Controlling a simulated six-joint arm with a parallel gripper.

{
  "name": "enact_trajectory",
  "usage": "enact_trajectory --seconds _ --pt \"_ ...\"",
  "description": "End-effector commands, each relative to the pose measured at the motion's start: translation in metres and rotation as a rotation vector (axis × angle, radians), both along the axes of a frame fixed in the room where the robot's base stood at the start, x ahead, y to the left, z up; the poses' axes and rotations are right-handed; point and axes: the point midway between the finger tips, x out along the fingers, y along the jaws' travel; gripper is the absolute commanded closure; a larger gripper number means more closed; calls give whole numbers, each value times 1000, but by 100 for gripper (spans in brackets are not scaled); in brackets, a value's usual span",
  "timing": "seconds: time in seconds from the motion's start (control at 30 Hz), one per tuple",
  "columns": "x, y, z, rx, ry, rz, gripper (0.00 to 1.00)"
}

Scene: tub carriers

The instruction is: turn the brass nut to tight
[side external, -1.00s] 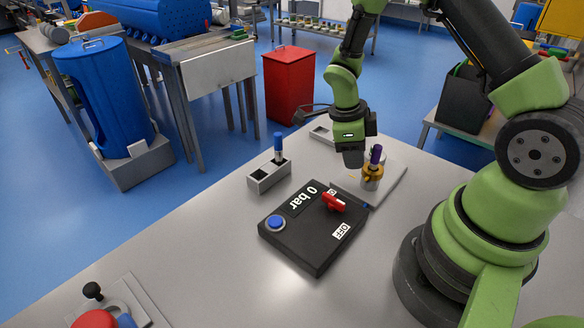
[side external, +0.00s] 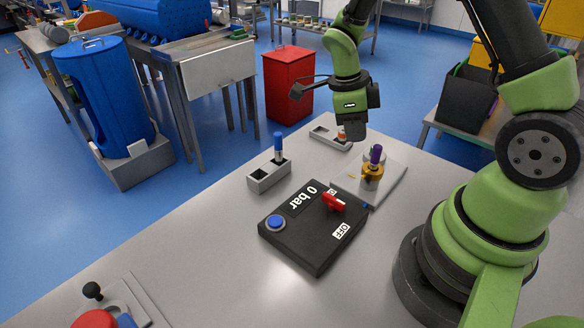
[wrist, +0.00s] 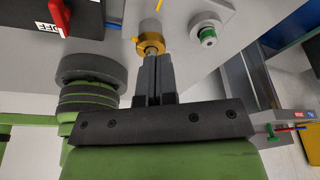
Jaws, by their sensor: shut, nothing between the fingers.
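The brass nut (side external: 371,171) sits on a fitting on a pale plate (side external: 392,186) at the right of the bench, with a purple-topped part (side external: 376,154) standing at it. The nut (wrist: 152,43) also shows in the wrist view, just beyond my fingertips, with a small orange mark (wrist: 160,6) beyond it. My gripper (wrist: 152,58) is shut and empty. In the side view my gripper (side external: 355,134) is above and behind the nut, apart from it. Its fingertips are hard to make out there.
A black panel (side external: 300,244) reading 0 bar, with a red handle (side external: 333,201) and a blue button (side external: 276,223), lies in front. A grey holder (side external: 269,178) with a blue-topped part stands left. Another tray (side external: 322,137) lies behind. The bench front is mostly clear.

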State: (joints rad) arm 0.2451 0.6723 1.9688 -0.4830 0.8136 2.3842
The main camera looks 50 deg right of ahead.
Motion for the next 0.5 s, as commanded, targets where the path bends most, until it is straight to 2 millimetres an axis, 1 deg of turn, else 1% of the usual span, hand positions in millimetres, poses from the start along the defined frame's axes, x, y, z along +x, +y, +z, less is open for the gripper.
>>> enact_trajectory --seconds 0.2,0.27,0.4,0.5 --pt "-1 1 0 0 0 0 100" --pt "-4 6 2 0 0 1 100" --pt "-18 21 8 0 0 3 100" --pt "-23 26 8 1 1 1 100"
